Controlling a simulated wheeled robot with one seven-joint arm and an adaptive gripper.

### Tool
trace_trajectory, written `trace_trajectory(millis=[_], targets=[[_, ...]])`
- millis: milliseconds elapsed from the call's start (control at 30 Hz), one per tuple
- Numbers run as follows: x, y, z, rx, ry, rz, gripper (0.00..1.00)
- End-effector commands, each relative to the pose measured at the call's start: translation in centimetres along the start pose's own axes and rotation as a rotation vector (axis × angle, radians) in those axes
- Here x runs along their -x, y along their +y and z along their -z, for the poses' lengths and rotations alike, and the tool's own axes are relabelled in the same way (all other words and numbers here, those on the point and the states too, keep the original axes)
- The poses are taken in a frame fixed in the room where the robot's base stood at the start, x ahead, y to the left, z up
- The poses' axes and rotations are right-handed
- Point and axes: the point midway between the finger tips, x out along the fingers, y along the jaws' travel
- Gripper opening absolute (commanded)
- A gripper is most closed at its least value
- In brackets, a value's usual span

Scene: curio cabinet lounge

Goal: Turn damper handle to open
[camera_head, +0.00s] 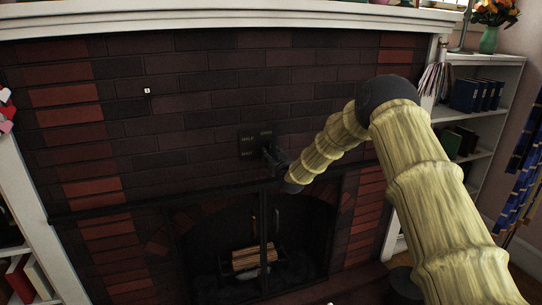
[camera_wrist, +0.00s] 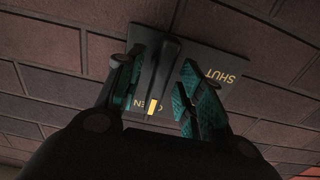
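A dark damper plate (camera_head: 247,144) with gold lettering is mounted on the brick chimney face above the firebox. In the wrist view, the plate (camera_wrist: 208,58) shows SHUT on the right and a partly covered OPEN label at the bottom, both upside down. The dark damper handle (camera_wrist: 167,58) stands out from the plate, and a gold mark shows near its lower end at the OPEN label. My gripper (camera_wrist: 162,88) has its teal-padded fingers on either side of the handle. A gap shows on the right; contact on the left is unclear. My gripper (camera_head: 272,154) partly hides the plate in the head view.
Below is the dark firebox (camera_head: 210,240) with logs (camera_head: 255,258) and a screen frame. A white mantel (camera_head: 200,17) runs above. A white bookshelf (camera_head: 490,105) with books stands at the right, and a green vase (camera_head: 489,40) of flowers is above it.

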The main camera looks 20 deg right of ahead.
Motion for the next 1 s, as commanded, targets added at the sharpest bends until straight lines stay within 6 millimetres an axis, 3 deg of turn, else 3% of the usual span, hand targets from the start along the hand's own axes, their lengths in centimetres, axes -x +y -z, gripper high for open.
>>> trace_trajectory(millis=[167,700,1000], targets=[[1.7,0.1,0.0,-0.001,-0.002,0.000,0.38],[10.4,0.1,-0.1,-0.001,-0.002,-0.001,0.38],[11.8,0.1,0.0,-0.001,0.000,-0.001,0.38]])
